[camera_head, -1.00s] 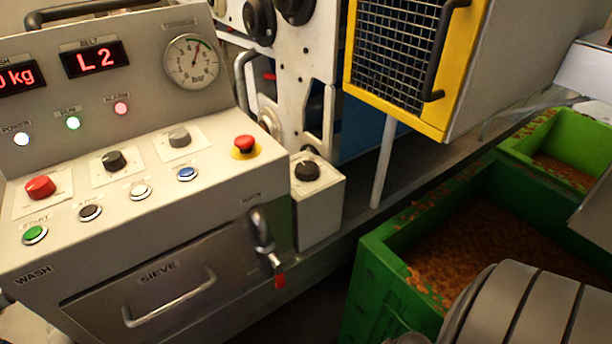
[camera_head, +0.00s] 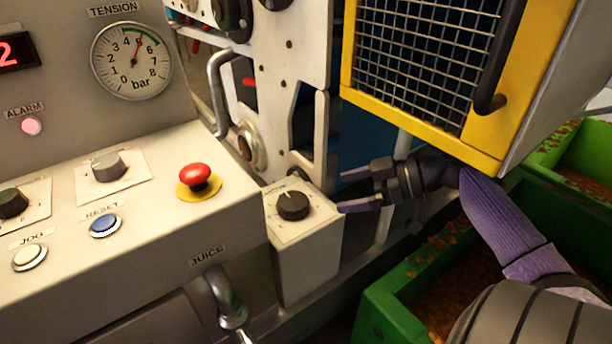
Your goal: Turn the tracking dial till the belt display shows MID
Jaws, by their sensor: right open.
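The tracking dial (camera_head: 293,205) is a black round knob with a white pointer line, on top of a small grey box (camera_head: 305,255) beside the console. My right gripper (camera_head: 342,192) is open and empty, just right of the dial, its two fingers pointing left toward it. The fingertips look close to the box's right edge; I cannot tell the exact gap, and the dial is not between them. The belt display (camera_head: 14,52) is cut by the left edge; only a red "2" shows. My left gripper is not in view.
A yellow-framed mesh guard (camera_head: 470,140) hangs close above my right gripper. Green bins (camera_head: 385,310) of brown pulp stand at the right. The console carries a red mushroom button (camera_head: 198,177), a grey knob (camera_head: 108,165), a blue reset button (camera_head: 105,226) and a tension gauge (camera_head: 132,60).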

